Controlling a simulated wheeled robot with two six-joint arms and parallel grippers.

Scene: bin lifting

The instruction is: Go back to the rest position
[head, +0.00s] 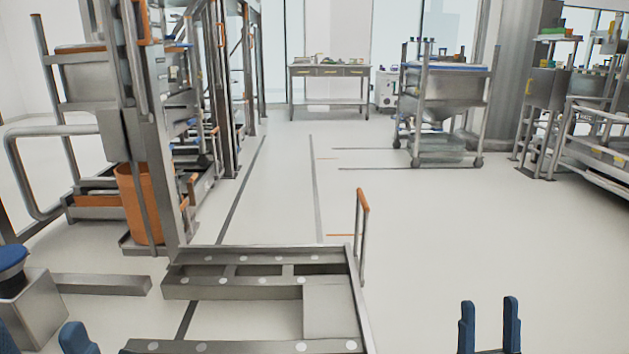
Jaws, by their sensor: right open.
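My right gripper (489,318) shows at the bottom right with its two dark blue fingers upright and apart. It is open and empty, above bare floor and to the right of the lift's platform. Only a rounded blue tip of my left gripper (77,340) shows clearly at the bottom left edge. The rest of it is cut off, so its jaw state is unclear. No bin is in either gripper as far as the frame shows.
A metal frame platform (352,270) with an orange-topped handle (363,201) lies low ahead. A tall lifting column (150,130) and an orange bin (142,205) stand left. A steel cart (445,95) and a table (329,71) stand farther back. The right-middle floor is clear.

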